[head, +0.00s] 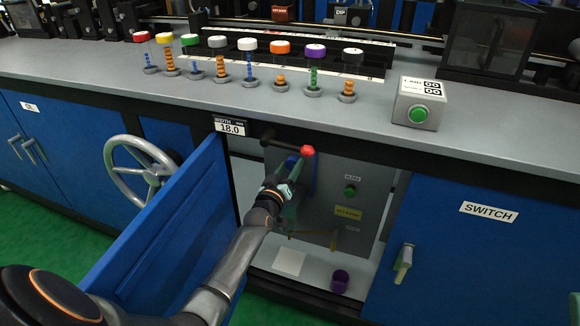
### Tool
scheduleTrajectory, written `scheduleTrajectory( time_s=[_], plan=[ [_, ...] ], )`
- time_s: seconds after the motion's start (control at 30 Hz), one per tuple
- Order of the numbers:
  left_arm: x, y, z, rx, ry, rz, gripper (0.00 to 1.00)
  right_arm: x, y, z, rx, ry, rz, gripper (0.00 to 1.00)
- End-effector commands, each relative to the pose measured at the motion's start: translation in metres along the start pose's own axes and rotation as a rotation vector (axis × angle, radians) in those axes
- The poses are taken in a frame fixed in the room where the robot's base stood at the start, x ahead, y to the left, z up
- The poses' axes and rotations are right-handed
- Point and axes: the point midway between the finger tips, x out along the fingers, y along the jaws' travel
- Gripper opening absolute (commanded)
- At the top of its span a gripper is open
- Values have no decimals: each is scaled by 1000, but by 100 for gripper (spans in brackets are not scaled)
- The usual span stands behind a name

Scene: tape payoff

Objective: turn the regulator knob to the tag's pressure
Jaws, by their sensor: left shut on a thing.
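The left cabinet under the bench stands open, showing a grey panel (322,222). My left gripper (291,176) is in front of this panel, shut on what appears to be the regulator knob. The gripper hides most of the knob; a blue part (292,162) shows just beyond the fingers. A yellow tag (347,212) is on the panel to the right; its print is too small to read surely. A red-ended handle (307,151) is just above the gripper. No pressure gauge reading can be made out. My right gripper is not in view.
The open blue door (178,228) with a handwheel (139,170) beyond it stands left of my arm. A green button (350,190) is on the panel. A purple cup (340,281) and white sheet (290,263) lie on the cabinet floor. Several colour-topped spindles stand on the bench (120,92).

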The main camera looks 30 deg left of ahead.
Motion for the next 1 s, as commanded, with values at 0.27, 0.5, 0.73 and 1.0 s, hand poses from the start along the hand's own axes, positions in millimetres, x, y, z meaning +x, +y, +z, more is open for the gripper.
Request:
scheduleTrajectory(
  time_s=[0.27,0.5,0.73,1.0],
  plan=[
    [0,0,1,-4,0,-1,0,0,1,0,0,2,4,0],
    [0,0,1,-3,0,-1,70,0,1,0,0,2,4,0],
    [0,0,0,-3,0,0,84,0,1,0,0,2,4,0],
    [-7,1,-1,-3,0,0,84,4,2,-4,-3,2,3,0]
  ],
)
